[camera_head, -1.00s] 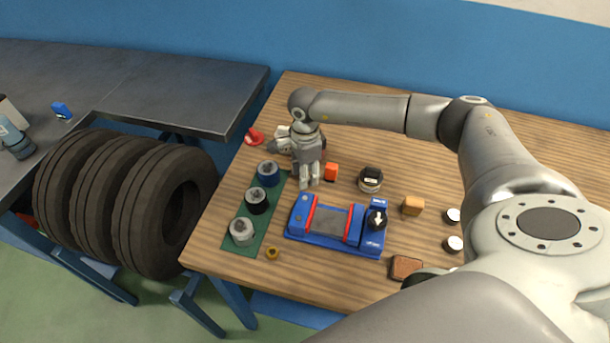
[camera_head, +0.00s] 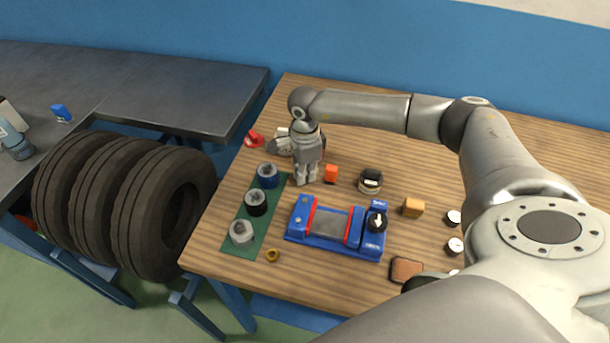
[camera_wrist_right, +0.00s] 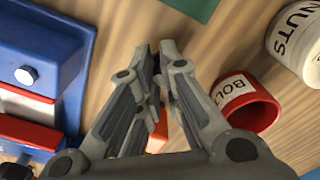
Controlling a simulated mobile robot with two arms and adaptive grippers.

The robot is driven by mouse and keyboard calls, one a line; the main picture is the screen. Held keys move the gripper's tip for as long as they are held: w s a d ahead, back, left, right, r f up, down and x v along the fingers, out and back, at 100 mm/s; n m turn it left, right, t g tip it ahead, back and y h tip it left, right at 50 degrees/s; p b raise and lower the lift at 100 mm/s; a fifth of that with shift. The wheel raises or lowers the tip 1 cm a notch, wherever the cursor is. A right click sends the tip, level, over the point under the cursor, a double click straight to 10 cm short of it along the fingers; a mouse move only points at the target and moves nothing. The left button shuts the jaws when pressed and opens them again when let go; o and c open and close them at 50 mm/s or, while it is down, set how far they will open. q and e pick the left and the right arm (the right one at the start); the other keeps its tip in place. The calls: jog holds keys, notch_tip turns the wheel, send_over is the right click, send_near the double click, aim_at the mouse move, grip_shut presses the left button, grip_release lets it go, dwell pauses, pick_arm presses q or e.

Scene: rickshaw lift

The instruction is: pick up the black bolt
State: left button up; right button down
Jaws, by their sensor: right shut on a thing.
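My right gripper (camera_head: 304,181) points down at the wooden table, just right of the green mat. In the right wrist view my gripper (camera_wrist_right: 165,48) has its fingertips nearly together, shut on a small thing. The fingers hide most of that thing; I take it to be the black bolt, but its shape does not show. A red cup (camera_wrist_right: 250,103) with a label starting "BOL" is to the right of the fingers in the wrist view. My left gripper is not in view.
The green mat (camera_head: 268,229) bears blue, black and grey cylinders. A blue-and-red fixture (camera_head: 300,232) is in front of the gripper. An orange block (camera_head: 331,172) stands close right. A white "NUTS" cup (camera_wrist_right: 300,40) is near. Tires (camera_head: 140,200) stand left.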

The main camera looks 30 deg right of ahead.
jog(key=shift+r, duration=0.4)
jog(key=s+a+r+b, duration=0.5)
jog(key=s+a+r, duration=0.3)
jog(key=s+r, duration=0.3)
jog(key=shift+s+r, duration=0.25)
jog(key=shift+r, duration=0.05)
